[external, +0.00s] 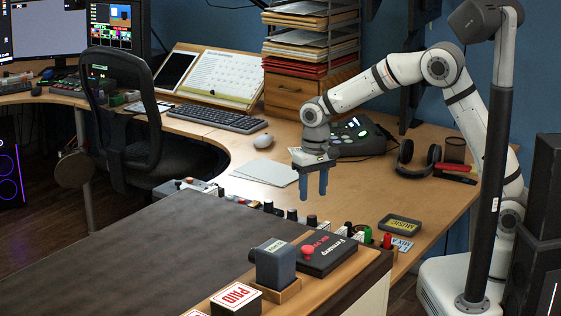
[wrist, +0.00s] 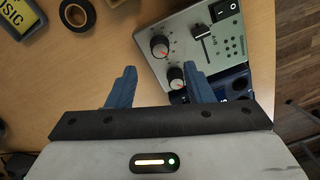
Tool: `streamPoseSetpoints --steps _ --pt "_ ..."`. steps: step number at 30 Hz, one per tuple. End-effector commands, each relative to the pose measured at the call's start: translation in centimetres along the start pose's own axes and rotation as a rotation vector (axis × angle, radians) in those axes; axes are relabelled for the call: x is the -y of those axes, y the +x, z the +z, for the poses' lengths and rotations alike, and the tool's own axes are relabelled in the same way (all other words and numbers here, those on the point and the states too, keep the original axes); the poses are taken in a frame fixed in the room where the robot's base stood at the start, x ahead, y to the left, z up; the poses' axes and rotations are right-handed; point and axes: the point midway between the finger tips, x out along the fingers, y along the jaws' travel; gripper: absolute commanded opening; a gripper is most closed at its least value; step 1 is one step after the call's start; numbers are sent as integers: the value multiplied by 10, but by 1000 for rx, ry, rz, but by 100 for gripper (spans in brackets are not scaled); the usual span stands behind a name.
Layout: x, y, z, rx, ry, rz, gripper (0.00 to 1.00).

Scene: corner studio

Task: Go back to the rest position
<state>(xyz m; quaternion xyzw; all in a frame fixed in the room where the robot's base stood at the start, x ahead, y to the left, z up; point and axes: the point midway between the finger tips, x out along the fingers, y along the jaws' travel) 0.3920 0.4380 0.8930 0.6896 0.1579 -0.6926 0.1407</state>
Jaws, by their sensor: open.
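My gripper (external: 314,184) hangs from my arm above the desk's front edge in the external view, pointing down. Its two blue fingers are apart with nothing between them. In the wrist view my gripper (wrist: 158,88) shows open over the bare wooden desk (wrist: 85,85), beside a grey control box (wrist: 185,50) with knobs and switches. The right finger overlaps the box in that picture; I cannot tell the height between them.
Low devices, a dark box with a red button (external: 327,253) and a grey block (external: 275,264) stand in front. Headphones (external: 417,160), a mouse (external: 263,141) and a keyboard (external: 216,118) lie on the desk. A paper-tray stack (external: 310,50) stands behind.

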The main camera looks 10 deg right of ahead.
Motion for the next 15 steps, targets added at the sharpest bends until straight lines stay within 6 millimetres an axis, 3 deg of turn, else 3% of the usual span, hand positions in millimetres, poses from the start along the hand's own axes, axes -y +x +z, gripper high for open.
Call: streamPoseSetpoints --steps 8,11,15 --pt "-3 -2 0 -1 3 0 47" --pt "-28 -18 0 -13 24 -4 47" --pt "-102 -57 10 -45 85 -11 47"
